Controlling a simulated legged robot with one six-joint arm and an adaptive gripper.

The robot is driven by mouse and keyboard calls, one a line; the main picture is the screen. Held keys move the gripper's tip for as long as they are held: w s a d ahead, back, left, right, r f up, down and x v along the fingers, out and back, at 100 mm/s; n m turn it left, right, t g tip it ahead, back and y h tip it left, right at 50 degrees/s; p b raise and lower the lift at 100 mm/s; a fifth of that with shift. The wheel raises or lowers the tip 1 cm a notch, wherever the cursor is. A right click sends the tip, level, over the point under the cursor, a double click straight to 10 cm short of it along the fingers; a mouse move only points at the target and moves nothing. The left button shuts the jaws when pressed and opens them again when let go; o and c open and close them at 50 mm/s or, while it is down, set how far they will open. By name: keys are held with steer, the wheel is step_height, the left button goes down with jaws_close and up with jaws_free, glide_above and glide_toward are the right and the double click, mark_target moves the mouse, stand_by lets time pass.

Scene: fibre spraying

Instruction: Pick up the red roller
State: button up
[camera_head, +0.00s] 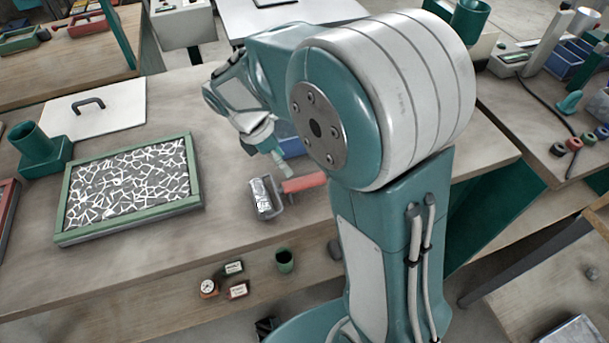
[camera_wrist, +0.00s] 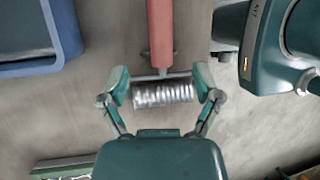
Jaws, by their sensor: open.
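The red roller lies on the workbench in the head view, with a red handle (camera_head: 303,182) and a ribbed silver drum (camera_head: 262,200) in a wire frame. In the wrist view its red handle (camera_wrist: 160,35) points up and the silver drum (camera_wrist: 163,95) lies across the middle. My gripper (camera_wrist: 162,85) is open, with one finger on each side of the drum. A small gap seems to show on both sides, but contact cannot be told. In the head view my gripper (camera_head: 278,158) is above and behind the roller, partly hidden by my arm.
A green-framed tray (camera_head: 130,235) with white fibre pieces lies to the left on the workbench (camera_head: 225,245). A blue tray (camera_wrist: 45,68) is close to the roller. A white board (camera_head: 110,112) with a dark handle lies behind. Small pots stand along the front.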

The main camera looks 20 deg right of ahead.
mark_target(299, 179)
steer(key=f, duration=0.3)
steer(key=shift+s+d+f, duration=0.1)
steer(key=shift+s+d, duration=0.05)
steer(key=shift+s, duration=0.2)
steer(key=d+f, duration=0.3)
steer(key=f, duration=0.1)
steer(key=shift+s+d, duration=0.15)
steer(key=shift+s, duration=0.2)
steer(key=shift+f, duration=0.25)
steer(key=shift+s+f, duration=0.1)
steer(key=shift+a, duration=0.4)
steer(key=c, duration=0.5)
steer(key=shift+d, duration=0.1)
steer(key=c, duration=0.5)
steer(key=shift+d, duration=0.2)
jaws_close()
